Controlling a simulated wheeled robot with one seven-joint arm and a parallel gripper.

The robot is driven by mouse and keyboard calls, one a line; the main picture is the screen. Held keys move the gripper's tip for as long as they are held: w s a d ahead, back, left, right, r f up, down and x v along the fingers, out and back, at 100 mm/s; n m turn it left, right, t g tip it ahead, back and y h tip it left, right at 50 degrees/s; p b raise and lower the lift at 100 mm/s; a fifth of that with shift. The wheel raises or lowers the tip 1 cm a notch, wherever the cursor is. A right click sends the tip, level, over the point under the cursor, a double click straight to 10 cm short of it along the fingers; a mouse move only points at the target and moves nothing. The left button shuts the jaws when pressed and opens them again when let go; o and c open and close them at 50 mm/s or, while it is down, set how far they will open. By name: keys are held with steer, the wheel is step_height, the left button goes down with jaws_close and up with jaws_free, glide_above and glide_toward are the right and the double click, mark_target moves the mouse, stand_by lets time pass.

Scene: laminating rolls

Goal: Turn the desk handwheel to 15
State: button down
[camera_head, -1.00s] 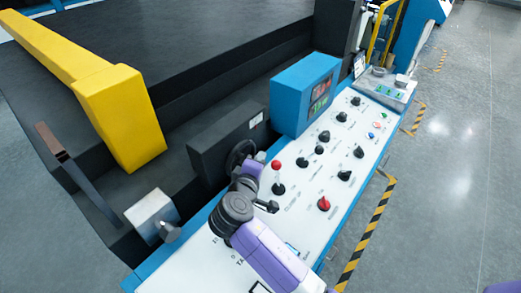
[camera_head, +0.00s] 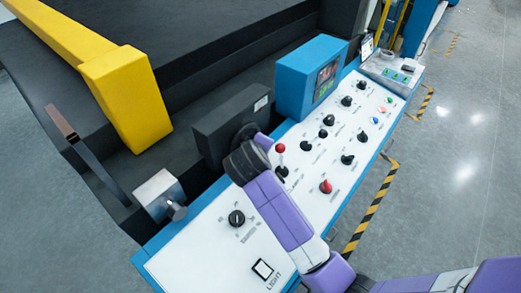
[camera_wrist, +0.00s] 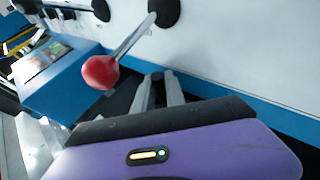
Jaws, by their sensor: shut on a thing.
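The desk handwheel (camera_head: 246,134) is a dark round wheel on the side of a dark grey housing (camera_head: 225,125), beside the white control desk (camera_head: 215,250). My wrist covers most of it in the head view. My gripper (camera_wrist: 158,80) shows in the wrist view with its two grey fingers close together. It is shut at the handwheel; the exact grip point is hidden behind the wrist. The blue display box (camera_head: 300,80) has red and green digits, too small to read.
A red-knobbed lever (camera_head: 280,149) stands close to my wrist; its red ball also shows near the fingers in the wrist view (camera_wrist: 101,72). Several black knobs and a red knob (camera_head: 325,186) cover the desk. A yellow beam (camera_head: 125,95) stands at left.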

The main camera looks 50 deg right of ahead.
steer(key=c, duration=1.4)
jaws_free()
steer(key=shift+f, duration=0.1)
